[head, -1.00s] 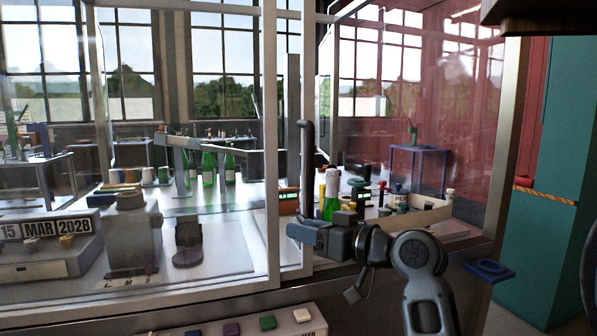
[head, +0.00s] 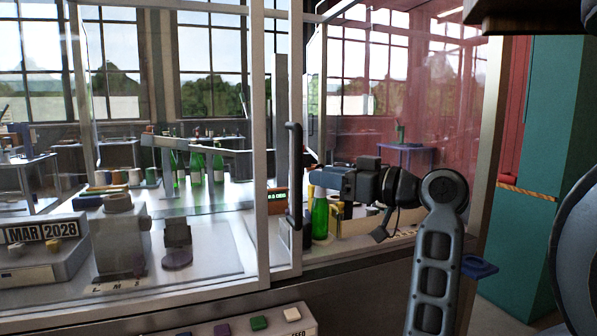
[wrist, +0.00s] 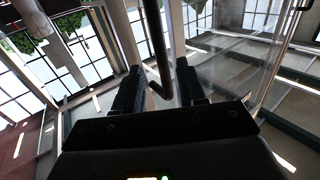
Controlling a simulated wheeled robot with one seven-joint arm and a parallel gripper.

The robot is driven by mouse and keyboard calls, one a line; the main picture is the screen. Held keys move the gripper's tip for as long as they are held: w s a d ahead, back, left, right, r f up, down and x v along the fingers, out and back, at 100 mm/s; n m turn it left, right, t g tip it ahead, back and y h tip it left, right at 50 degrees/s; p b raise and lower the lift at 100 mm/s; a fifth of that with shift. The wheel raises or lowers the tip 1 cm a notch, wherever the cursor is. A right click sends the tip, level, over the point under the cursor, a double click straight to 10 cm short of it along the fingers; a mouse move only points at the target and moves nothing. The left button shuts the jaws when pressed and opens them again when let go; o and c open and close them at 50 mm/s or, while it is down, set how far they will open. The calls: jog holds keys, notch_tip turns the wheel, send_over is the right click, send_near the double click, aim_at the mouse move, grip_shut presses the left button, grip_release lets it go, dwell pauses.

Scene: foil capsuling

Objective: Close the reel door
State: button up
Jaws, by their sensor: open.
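The reel door (head: 283,120) appears to be the glass panel whose light upright frame carries a dark vertical bar handle (head: 296,160). To its right the cabinet front looks open. My gripper (head: 314,176) is open beside the handle, around mid-height, and reaches in from the right. In the wrist view the handle (wrist: 154,40) runs down between the two open fingers (wrist: 160,88) and bends near its lower end. I cannot tell whether either finger touches it.
A green bottle (head: 320,215) stands just below my gripper in the opening. A red-tinted glass panel (head: 410,90) is on the right. A date block (head: 42,233) and a grey machine (head: 118,238) stand behind the left glass. A row of buttons (head: 258,323) lies below the front.

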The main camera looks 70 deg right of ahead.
jog(key=p+x, duration=0.1)
jog(key=x, duration=0.6)
jog(key=shift+w, duration=0.2)
jog(key=shift+c, duration=0.4)
jog(key=shift+f, duration=0.1)
grip_shut()
